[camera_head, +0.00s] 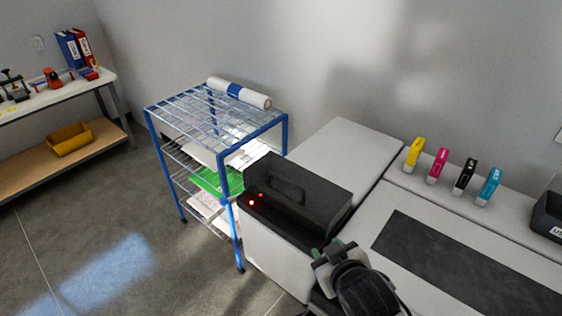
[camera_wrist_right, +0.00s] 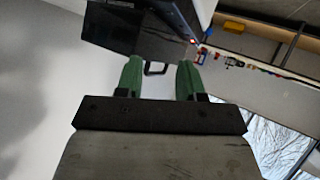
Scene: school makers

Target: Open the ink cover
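The ink cover (camera_head: 315,205) is a black box-shaped lid at the left end of the large white printer (camera_head: 335,150), with a dark loop on its upper face. It looks shut. My right gripper (camera_head: 328,248) is at the cover's near right side, with its green fingers towards it. In the right wrist view the black cover (camera_wrist_right: 120,30) is ahead, and a small dark handle (camera_wrist_right: 156,69) shows between the tips of the open right gripper (camera_wrist_right: 158,75). The fingers are apart and do not visibly clamp the handle. My left gripper is not in view.
Yellow (camera_head: 413,154), magenta (camera_head: 437,166), black (camera_head: 465,176) and cyan (camera_head: 489,187) cartridges stand on the printer's back ledge. A blue wire rack (camera_head: 285,130) stands close left of the printer. A workbench (camera_head: 60,97) is at the far left; open floor lies between.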

